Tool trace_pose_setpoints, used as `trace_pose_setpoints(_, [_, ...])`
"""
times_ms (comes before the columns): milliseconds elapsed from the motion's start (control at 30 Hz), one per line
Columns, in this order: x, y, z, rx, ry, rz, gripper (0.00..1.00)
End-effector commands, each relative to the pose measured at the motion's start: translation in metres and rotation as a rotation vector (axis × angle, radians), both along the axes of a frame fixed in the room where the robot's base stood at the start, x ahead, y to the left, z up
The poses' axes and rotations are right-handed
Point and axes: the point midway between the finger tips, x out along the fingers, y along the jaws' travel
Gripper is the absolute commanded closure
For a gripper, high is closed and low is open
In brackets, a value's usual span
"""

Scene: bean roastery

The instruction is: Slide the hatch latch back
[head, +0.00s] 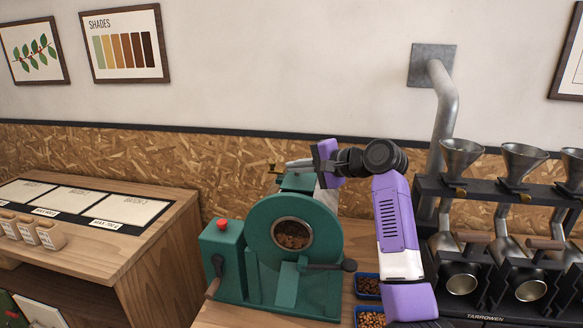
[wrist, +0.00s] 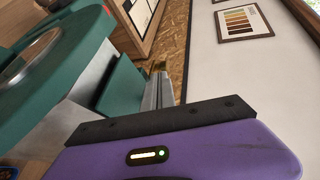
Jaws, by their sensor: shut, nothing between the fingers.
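The green roaster (head: 232,262) stands on the wooden counter, with a round window full of beans at its front. A small brass-coloured piece (head: 272,168) shows at the top left of its upper housing; it may be the hatch latch, but it is too small to be sure. My gripper (head: 289,164) is over the top of the roaster, its grey fingers together and empty, pointing left toward the brass piece. I cannot tell whether they touch it. In the wrist view the closed fingers (wrist: 158,82) lie beside the green housing (wrist: 122,88); no latch is recognisable there.
A black-handled lever (head: 325,266) is on the roaster's front. Blue trays of beans (head: 370,319) sit to its right, below my arm. A black rack with metal funnels (head: 461,156) stands at right. A wooden cabinet (head: 130,250) is at left. The wall is behind.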

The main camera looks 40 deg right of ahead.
Motion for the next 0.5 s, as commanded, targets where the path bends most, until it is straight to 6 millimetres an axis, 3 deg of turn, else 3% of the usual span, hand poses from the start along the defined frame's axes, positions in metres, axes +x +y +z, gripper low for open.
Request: trace_pose_setpoints(500, [-0.069,-0.013,0.022,0.000,0.001,0.001,1.00])
